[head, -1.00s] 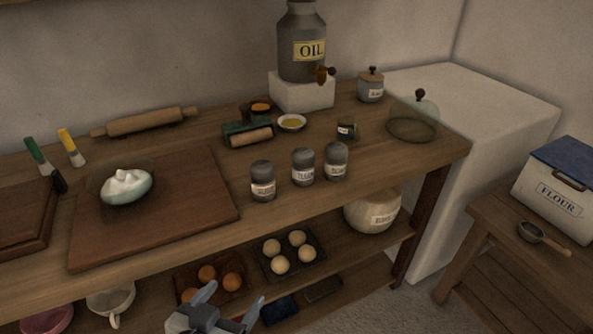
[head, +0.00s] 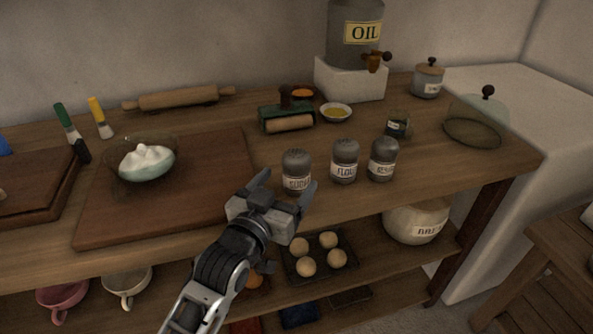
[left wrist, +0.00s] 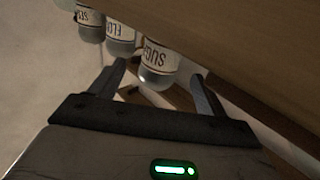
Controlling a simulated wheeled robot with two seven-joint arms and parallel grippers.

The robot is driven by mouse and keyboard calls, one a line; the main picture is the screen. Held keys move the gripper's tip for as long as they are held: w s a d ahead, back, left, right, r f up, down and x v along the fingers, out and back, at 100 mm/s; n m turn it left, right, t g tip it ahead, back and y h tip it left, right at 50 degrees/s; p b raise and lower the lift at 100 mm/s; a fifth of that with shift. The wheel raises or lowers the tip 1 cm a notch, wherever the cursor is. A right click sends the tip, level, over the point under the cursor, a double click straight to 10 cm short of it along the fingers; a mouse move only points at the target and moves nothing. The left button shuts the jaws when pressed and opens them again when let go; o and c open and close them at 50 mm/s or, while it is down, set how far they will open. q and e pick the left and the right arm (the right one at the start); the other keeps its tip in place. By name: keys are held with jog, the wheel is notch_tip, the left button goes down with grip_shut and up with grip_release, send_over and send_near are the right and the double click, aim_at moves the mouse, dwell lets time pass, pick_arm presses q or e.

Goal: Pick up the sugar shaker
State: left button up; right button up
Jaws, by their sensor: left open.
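Three grey-topped glass shakers stand in a row on the wooden counter. The left one is the sugar shaker (head: 296,168); its label also reads as sugar in the left wrist view (left wrist: 158,62). The flour shaker (head: 344,163) stands to its right. The third shaker (head: 382,160) is right of that, its label too small to read surely. My left gripper (head: 288,186) is open at the counter's front edge, just in front of the sugar shaker. My right gripper is not seen.
A cutting board (head: 215,190) with a glass bowl (head: 147,162) lies left. A green roller tool (head: 287,117) and a small yellow-filled dish (head: 336,112) are behind the shakers. The shelf below holds an egg tray (head: 318,273). The counter just right of the shakers is clear.

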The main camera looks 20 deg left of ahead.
aim_at(290, 177)
pick_arm(q)
jog(key=w, duration=0.5)
jog(key=shift+w+d, duration=0.15)
jog(key=shift+d, duration=0.2)
jog(key=shift+c, duration=0.4)
jog(key=c, duration=1)
jog(key=shift+c, duration=0.2)
